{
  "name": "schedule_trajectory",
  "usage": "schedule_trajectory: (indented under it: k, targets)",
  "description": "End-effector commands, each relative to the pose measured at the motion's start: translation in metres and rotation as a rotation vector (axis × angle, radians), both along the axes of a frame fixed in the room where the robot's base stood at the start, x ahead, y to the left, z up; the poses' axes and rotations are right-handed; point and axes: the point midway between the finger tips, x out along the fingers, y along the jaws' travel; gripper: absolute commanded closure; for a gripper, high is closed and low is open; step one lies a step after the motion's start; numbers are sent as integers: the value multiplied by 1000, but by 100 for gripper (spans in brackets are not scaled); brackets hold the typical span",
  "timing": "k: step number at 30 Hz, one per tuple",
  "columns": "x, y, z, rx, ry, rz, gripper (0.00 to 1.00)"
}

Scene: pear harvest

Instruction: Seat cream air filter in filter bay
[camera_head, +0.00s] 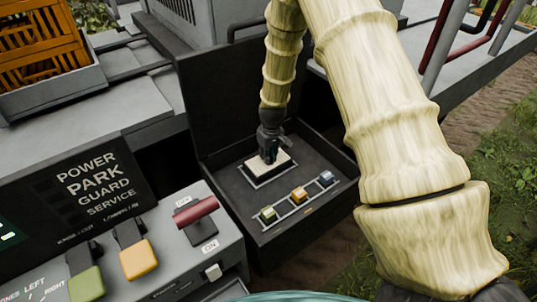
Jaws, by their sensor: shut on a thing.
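The cream air filter (258,164) is a small pale block in the middle of the open dark service box. It lies within or just over a light rectangular outline (268,182), the filter bay. My gripper (269,156) points down from above and is shut on the filter's upper side. The fingers and wrist hide part of the filter's far edge. I cannot tell whether the filter is fully down in the bay or slightly above it.
A rack (286,222) with green, yellow and blue blocks stands in front of the bay. The box's raised lid (225,90) is behind. A control panel (185,265) with levers is at left, and an orange crate (40,50) is at upper left.

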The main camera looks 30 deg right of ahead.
Motion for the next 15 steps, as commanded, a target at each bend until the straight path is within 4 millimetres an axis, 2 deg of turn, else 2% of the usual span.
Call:
schedule_trajectory:
  k: [10, 11, 14, 15]
  targets:
    - [0, 0, 0, 0, 0, 0, 100]
    - [0, 0, 0, 0, 0, 0, 79]
    - [0, 0, 0, 0, 0, 0, 61]
    - [0, 0, 0, 0, 0, 0, 59]
